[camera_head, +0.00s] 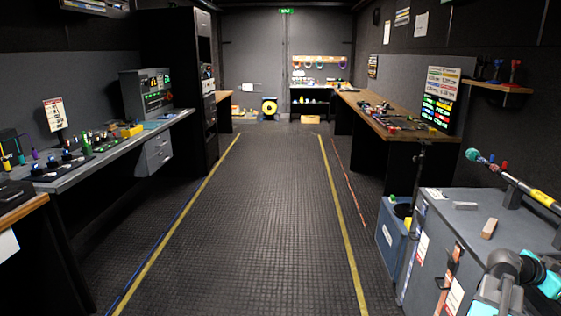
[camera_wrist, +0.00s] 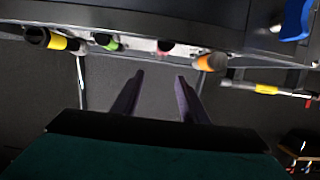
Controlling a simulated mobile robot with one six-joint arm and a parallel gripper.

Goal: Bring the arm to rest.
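My arm (camera_head: 505,275), in grey and teal, shows at the lower right of the head view, beside the grey cabinet top. Only part of it is in frame, and I cannot make out my gripper there. In the wrist view my gripper (camera_wrist: 160,80) has its two dark fingers apart, with nothing between them. Beyond the fingers is a dark grey surface. A shelf-like edge (camera_wrist: 150,24) crosses the top of that view.
A workbench (camera_head: 395,118) is beyond, and a console desk (camera_head: 120,150) runs along the left. The aisle floor (camera_head: 240,220) is clear.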

